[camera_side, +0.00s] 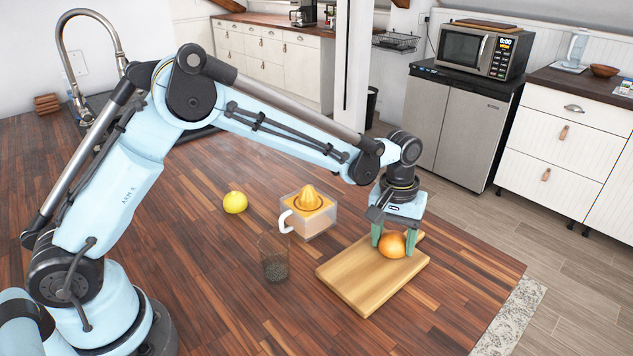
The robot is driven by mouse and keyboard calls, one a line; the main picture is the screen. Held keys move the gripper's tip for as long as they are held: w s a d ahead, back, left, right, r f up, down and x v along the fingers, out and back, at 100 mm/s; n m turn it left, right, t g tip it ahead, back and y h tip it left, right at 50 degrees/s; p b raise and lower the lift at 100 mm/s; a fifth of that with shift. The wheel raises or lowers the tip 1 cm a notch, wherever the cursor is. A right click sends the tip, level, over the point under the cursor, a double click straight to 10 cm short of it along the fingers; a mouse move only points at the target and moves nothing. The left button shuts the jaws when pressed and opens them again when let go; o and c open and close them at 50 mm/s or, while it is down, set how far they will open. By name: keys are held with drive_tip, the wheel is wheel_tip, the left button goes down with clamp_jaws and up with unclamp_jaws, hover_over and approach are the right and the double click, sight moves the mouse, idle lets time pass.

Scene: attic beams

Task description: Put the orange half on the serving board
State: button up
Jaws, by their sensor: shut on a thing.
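The orange half (392,244) is between the green fingers of my gripper (392,238), which is shut on it. My gripper points down over the back right part of the wooden serving board (362,284). The orange half appears over the board's surface, low down. I cannot tell from this view whether it touches the board. The fingers partly cover the orange half on its left side and at its right edge. The rest of the board is bare.
A juicer with an orange cone (309,203) and white handle stands behind the board. A clear glass (275,258) with dark contents stands left of the board. A yellow fruit (235,202) lies farther left. The counter's front (400,335) is clear.

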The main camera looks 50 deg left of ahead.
sight(391, 233)
drive_tip(key=shift+f, duration=0.6)
drive_tip(key=o, duration=1.1)
drive_tip(key=shift+w, duration=0.1)
drive_tip(key=shift+o, duration=0.2)
drive_tip(key=shift+r, duration=0.1)
wheel_tip(391, 233, up, 12)
drive_tip(key=s+a+r+m+t, duration=0.25)
drive_tip(key=s+a+r, duration=0.25)
drive_tip(key=s+a, duration=0.35)
drive_tip(key=s+a+f+m+t, duration=0.1)
drive_tip(key=s+a+f+t, duration=0.1)
drive_tip(key=s, duration=0.3)
drive_tip(key=s+a+f+t, duration=0.2)
drive_tip(key=s, duration=0.3)
drive_tip(key=shift+s+a+m+y, duration=0.15)
drive_tip(key=shift+a+m+y, duration=0.15)
drive_tip(key=shift+a+m, duration=0.1)
drive_tip(key=shift+t, duration=0.25)
